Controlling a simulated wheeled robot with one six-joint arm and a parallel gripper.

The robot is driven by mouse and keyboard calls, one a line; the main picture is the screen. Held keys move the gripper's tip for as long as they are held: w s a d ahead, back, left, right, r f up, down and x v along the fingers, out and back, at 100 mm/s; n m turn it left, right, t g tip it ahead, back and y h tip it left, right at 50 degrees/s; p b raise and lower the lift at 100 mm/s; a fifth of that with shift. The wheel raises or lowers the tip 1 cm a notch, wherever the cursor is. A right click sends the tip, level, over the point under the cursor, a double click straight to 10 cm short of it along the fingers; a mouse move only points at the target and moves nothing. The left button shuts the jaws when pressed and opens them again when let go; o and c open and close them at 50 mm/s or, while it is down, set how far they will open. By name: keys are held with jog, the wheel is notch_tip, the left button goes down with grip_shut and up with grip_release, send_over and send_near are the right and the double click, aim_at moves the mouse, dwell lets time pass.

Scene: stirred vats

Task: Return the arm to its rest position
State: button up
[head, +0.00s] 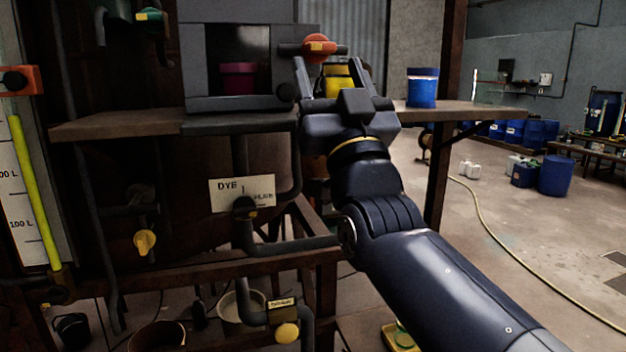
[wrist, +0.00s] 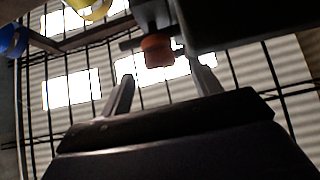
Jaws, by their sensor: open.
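My arm reaches up from the lower right in the head view. My gripper (head: 331,68) is open and empty at shelf height, its fingers pointing away and up. An orange-red knob (head: 318,46) on a dark fitting shows just above the left finger. In the wrist view my gripper (wrist: 163,80) has its two fingers spread, and the orange knob (wrist: 157,50) shows between and beyond them. I see no finger touching it, but the exact gap cannot be told.
A yellow container (head: 339,80) shows behind my fingers. A blue container (head: 422,88) stands on the wooden shelf (head: 465,110) to the right. A dark box (head: 195,55) with a magenta pot (head: 238,80) is left. Pipes and frame rails lie below; open floor (head: 500,230) is right.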

aim_at(323, 53)
jog(key=p+x, duration=0.2)
jog(key=x, duration=0.3)
jog(key=shift+w+a+r, duration=0.1)
jog(key=shift+w+r, duration=0.1)
jog(key=shift+r, duration=0.15)
jog(key=shift+s+f+m+h+p, duration=0.1)
jog(key=shift+m+h+p, duration=0.3)
jog(key=shift+p, duration=0.05)
jog(key=shift+f, duration=0.1)
jog(key=shift+f+n+b, duration=0.15)
jog(key=shift+n+b, duration=0.15)
jog(key=shift+b, duration=0.25)
